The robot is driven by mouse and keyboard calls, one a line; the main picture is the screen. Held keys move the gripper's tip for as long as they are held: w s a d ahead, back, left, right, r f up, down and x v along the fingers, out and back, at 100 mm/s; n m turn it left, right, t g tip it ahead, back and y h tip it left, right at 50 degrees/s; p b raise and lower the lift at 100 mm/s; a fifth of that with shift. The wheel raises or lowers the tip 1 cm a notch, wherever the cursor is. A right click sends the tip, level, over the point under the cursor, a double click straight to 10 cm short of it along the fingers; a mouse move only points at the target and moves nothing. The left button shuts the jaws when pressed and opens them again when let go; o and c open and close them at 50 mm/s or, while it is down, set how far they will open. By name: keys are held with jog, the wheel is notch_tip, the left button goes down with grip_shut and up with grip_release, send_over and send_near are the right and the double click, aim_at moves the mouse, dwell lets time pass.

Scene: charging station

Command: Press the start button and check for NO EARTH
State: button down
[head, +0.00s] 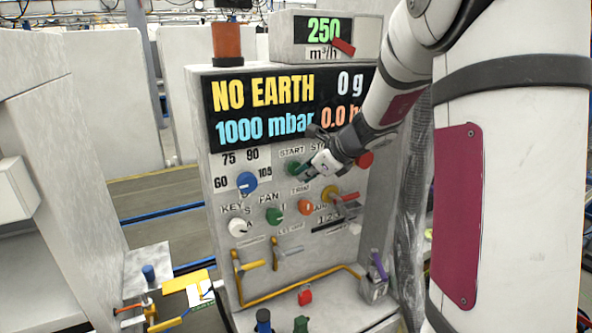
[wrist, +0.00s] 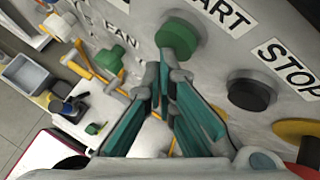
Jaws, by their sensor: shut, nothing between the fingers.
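The green start button (wrist: 182,32) sits on the grey panel beside the START label (wrist: 222,10). It also shows in the head view (head: 292,168), partly covered by my gripper. My gripper (head: 303,174) is shut and empty. Its teal fingertips (wrist: 168,62) overlap the lower edge of the start button in the wrist view; I cannot tell whether they press it. The display (head: 262,94) on the panel reads "NO EARTH" in yellow, with "0 g", "1000 mbar" and a partly hidden "0.0" reading.
A dark button (wrist: 250,90) is by the STOP label (wrist: 292,68). A blue knob (head: 247,182), a green fan knob (head: 274,216), an orange knob (head: 305,206) and a white key knob (head: 239,227) are on the panel. Yellow handles (head: 252,265) stick out lower down.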

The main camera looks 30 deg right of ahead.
jog(key=shift+s, duration=0.55)
jog(key=s, duration=0.5)
dwell(0.9)
